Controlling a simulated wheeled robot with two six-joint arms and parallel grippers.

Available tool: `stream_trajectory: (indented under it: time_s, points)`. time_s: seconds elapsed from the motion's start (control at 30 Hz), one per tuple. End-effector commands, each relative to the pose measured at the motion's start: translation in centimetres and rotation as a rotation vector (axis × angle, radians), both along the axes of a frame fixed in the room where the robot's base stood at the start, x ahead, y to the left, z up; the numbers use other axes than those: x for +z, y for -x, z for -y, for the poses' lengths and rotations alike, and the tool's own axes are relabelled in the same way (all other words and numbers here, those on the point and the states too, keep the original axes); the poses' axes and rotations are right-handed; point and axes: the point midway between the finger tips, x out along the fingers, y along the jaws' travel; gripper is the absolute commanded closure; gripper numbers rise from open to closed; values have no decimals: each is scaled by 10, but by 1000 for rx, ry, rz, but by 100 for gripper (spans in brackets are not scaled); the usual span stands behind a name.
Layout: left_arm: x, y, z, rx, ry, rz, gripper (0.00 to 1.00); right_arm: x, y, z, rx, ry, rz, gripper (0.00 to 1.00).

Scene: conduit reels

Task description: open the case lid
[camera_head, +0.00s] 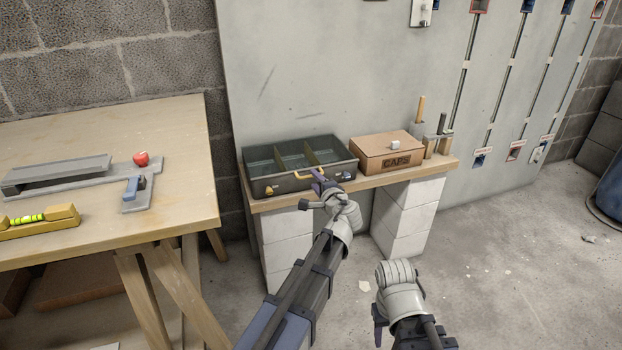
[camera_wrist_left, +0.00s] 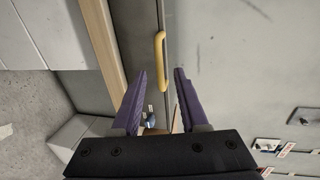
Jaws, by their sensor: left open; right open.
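The case (camera_head: 283,183) is dark grey and sits on the wooden shelf, with a yellow handle (camera_head: 309,175) on its front. Its inner compartments show from above; I cannot make out a separate lid. My left gripper (camera_head: 320,181) is in front of the case, near the handle. In the left wrist view, its purple fingers (camera_wrist_left: 160,76) are open and empty, and the yellow handle (camera_wrist_left: 160,46) shows beyond the gap between the tips. I cannot tell whether they touch the case. My right gripper (camera_head: 379,314) is low over the floor, away from the case, mostly hidden by its wrist.
A cardboard CAPS box (camera_head: 387,156) stands just right of the case, with a small white block on top. Tools in holders (camera_head: 437,139) stand further right. A workbench (camera_head: 180,188) with a level and a red apple is at the left. A grey panel rises behind.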

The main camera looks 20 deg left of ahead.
Motion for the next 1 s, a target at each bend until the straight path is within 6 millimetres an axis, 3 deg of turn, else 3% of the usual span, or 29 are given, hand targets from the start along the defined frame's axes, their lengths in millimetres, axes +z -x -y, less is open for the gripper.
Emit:
stream_trajectory:
  time_s: [0.23, 0.57, 1.0]
  points:
    - [-10, -33, -21, 1, 0, 0, 57, -10, 0, 0, -2, 0, 0, 50]
    - [-10, -38, -26, 0, 0, 0, 57, -10, 0, 0, -3, 0, 0, 50]
    - [-10, -38, -25, 0, 0, 0, 100, -10, 0, 0, -3, 0, 0, 50]
